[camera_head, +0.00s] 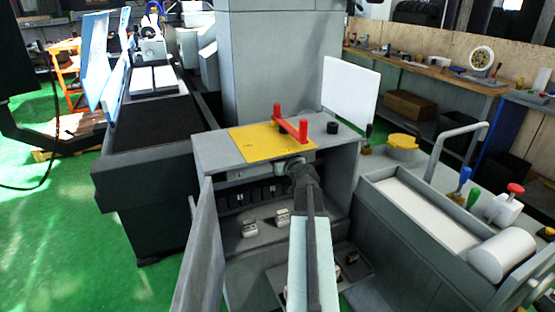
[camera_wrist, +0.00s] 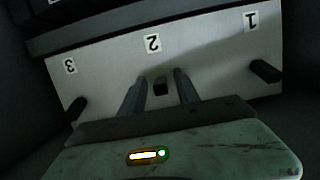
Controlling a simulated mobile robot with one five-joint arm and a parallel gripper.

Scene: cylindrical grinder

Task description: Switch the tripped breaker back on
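A pale breaker panel (camera_wrist: 215,70) fills the wrist view, with upside-down labels 1, 2 and 3. Black lever 1 (camera_wrist: 266,71) is at the right, lever 2 (camera_wrist: 160,86) in the middle and lever 3 (camera_wrist: 77,108) at the left. I cannot tell which is tripped. My gripper (camera_wrist: 157,84) is open, its two fingers on either side of lever 2 with gaps showing. In the head view my arm reaches into the open grey cabinet (camera_head: 345,185); its dark end covers part of the interior, and the fingertips cannot be made out.
The cabinet door (camera_head: 203,255) stands open at the left. A row of dark parts (camera_head: 252,194) shows inside. A yellow plate (camera_head: 262,142) and a red handle (camera_head: 291,124) are on top. A grey trough (camera_head: 430,215) stands close at the right. Green floor is clear at the left.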

